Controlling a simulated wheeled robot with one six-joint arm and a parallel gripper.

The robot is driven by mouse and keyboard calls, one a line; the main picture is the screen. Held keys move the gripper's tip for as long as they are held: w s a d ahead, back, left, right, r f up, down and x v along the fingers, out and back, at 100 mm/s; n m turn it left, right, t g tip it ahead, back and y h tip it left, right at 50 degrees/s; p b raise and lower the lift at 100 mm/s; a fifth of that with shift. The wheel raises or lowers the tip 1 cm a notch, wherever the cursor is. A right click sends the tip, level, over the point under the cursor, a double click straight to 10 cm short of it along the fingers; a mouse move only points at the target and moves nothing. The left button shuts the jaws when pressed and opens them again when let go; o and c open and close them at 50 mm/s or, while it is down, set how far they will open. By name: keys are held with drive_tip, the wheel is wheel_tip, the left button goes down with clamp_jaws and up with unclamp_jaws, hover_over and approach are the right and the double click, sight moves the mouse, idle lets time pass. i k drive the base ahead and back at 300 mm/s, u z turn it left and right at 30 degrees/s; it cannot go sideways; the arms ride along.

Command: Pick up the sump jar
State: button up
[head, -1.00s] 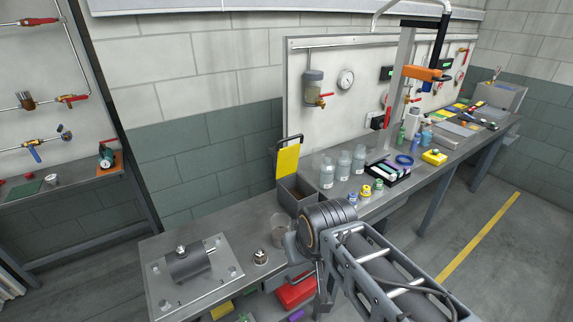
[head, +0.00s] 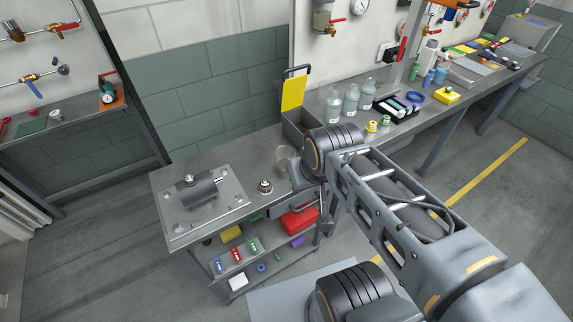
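A clear, empty-looking jar (head: 284,158) stands on the near bench, just left of my arm's dark joint, which hides its right side. It may be the sump jar. Another clear jar with a tan-grey lower part (head: 323,18) hangs on the white wall panel and is partly cut by the top edge. My gripper (head: 326,228) is mostly hidden behind my own arm, near the bench's front edge. Its fingers do not show clearly, and I cannot see anything held in it.
A grey pump on a plate (head: 199,190) and a small metal fitting (head: 265,187) sit left on the bench. An open bin with a yellow lid panel (head: 293,93) and several bottles (head: 351,98) stand behind. A lower shelf (head: 262,262) holds small parts.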

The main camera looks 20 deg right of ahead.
sight(284, 154)
drive_tip(key=u, duration=0.45)
drive_tip(key=k, duration=0.6)
drive_tip(key=u, duration=1)
drive_tip(key=i, duration=1.05)
drive_tip(key=z, duration=0.4)
